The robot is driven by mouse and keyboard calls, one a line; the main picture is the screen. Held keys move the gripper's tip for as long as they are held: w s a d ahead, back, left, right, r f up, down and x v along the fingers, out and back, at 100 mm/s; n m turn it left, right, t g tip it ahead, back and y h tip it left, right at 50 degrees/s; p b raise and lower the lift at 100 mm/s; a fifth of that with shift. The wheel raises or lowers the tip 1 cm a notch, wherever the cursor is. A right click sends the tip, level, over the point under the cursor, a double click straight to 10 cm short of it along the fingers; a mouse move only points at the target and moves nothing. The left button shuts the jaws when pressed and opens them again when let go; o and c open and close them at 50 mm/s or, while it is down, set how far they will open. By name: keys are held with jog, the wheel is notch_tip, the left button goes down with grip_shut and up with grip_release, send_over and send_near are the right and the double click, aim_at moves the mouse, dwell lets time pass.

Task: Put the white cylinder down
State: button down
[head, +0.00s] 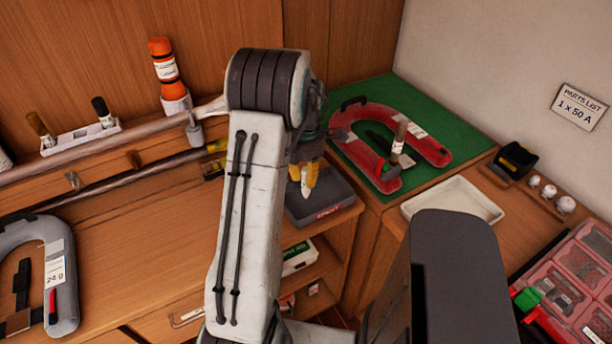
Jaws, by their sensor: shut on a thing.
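My gripper (304,174) shows just right of my raised forearm, partly hidden by the arm. Its yellow fingertips point down and are shut on a small pale piece, the white cylinder (305,188), of which little shows. In the picture, the fingertips and cylinder overlap the dark grey tray (335,208) at the right end of the wooden bench. I cannot tell the height of the cylinder above the tray or whether they touch.
A red horseshoe-shaped coil (432,152) lies on a green mat (455,120). A white tray (455,198) sits nearer, with a black holder (514,160) and white balls (534,181) to its right. A grey coil (62,290) lies left. Rails (110,138) cross the bench's back.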

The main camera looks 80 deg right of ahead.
jog(key=shift+f, duration=1.05)
jog(key=shift+f, duration=0.15)
jog(key=c, duration=1.2)
grip_release()
notch_tip(320, 180, up, 12)
jog(key=b, duration=0.3)
jog(key=shift+r, duration=0.2)
